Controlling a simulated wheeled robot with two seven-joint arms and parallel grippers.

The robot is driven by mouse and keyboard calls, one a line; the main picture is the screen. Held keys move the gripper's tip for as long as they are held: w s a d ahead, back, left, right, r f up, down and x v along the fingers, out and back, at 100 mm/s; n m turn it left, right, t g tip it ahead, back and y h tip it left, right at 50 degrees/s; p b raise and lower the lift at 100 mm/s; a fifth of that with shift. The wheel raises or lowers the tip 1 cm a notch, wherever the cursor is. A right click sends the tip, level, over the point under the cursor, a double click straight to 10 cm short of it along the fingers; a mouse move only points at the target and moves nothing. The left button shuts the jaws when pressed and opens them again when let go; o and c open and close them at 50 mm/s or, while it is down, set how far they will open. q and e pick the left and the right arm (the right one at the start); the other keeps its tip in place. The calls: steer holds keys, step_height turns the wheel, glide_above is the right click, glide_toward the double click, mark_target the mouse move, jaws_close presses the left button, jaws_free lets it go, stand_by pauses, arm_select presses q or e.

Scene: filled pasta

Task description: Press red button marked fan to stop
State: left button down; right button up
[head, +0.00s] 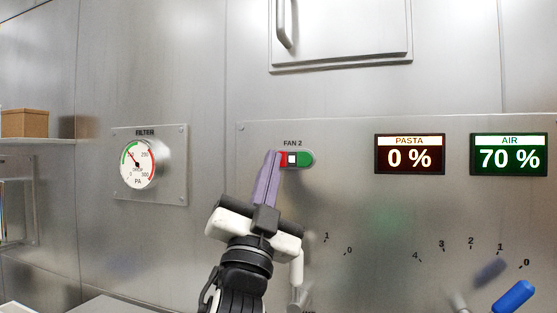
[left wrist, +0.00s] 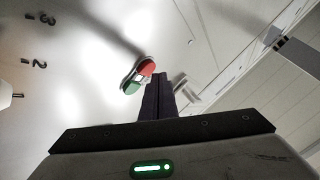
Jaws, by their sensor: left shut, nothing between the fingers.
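The red button (head: 282,158) is the left end of the oval switch under the label FAN 2 (head: 292,143). A white square (head: 292,159) sits in its middle and the green button (head: 305,159) is at its right. My left gripper (head: 273,155) is shut and empty, its purple fingertips just left of the red button, partly overlapping it in the head view. In the left wrist view the red button (left wrist: 147,67) lies right by the fingertips (left wrist: 155,77), with the green button (left wrist: 132,87) farther off. I cannot tell whether the tips touch it. My right gripper is not in view.
The metal panel holds a PASTA display (head: 409,154) reading 0 %, an AIR display (head: 508,154) reading 70 %, and numbered dial marks below. A blue handle (head: 514,297) is at the lower right. A FILTER gauge (head: 138,164) is at left, and a hatch (head: 340,35) above.

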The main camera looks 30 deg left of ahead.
arm_select(q)
steer(key=shift+w+a, duration=0.1)
steer(key=shift+w, duration=0.15)
steer(key=shift+w+a, duration=0.1)
steer(key=shift+w, duration=0.3)
stand_by(0.6)
steer(key=shift+s, duration=0.1)
steer(key=shift+s+d, duration=0.2)
steer(key=shift+s, duration=0.5)
steer(key=shift+s, duration=0.1)
steer(key=s, duration=0.2)
steer(key=s+d+p, duration=0.1)
steer(key=s, duration=0.1)
steer(key=shift+s+d, duration=0.1)
steer(key=shift+s, duration=0.25)
steer(key=shift+f, duration=0.1)
stand_by(0.7)
